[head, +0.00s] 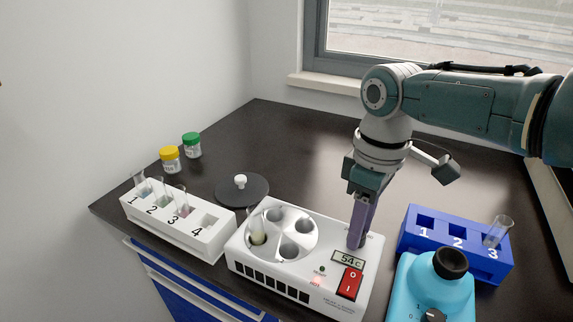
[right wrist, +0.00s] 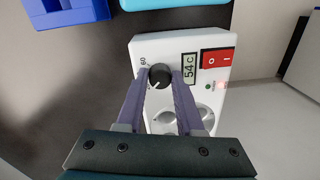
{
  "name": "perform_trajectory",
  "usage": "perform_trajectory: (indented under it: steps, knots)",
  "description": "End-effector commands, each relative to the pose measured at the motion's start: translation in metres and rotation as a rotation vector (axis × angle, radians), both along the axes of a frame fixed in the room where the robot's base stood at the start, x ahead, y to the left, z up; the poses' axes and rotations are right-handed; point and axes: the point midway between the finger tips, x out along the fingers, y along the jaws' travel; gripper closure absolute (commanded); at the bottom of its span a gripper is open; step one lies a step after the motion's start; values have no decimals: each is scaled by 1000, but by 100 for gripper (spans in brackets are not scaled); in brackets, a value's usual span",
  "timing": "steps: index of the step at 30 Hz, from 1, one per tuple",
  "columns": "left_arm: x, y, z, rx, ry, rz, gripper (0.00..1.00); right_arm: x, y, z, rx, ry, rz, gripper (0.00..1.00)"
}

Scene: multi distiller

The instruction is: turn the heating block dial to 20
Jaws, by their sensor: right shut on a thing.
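The white heating block (head: 312,267) stands at the front middle of the dark table. Its display (head: 347,260) reads 54 C. Its black dial (right wrist: 160,75) shows in the right wrist view, with the mark 60 beside it; in the head view my gripper hides it. My right gripper (head: 358,240) points down at the block's right back part. In the right wrist view its purple fingers (right wrist: 162,80) are shut on the dial, one on each side. My left gripper is in neither view.
A red switch (head: 349,283) is on the block's front right. A blue rack (head: 460,250) with a tube and a cyan device (head: 430,290) stand close on the right. A white numbered rack (head: 170,222), a black lid (head: 243,190) and two jars (head: 171,160) stand left.

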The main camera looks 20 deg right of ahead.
Motion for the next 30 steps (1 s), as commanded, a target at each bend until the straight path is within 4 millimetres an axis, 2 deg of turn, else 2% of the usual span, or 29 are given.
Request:
perform_trajectory:
  steps: [1,9,17,20,30]
  knots:
    - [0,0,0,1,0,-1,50,1,1,1,2,-1,2,63]
    - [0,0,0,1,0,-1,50,0,0,0,1,-1,1,34]
    - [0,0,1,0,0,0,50,0,0,3,1,-1,0,34]
    - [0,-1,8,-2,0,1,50,1,0,14,1,-2,0,34]
    - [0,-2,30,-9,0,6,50,3,-3,79,0,-4,1,34]
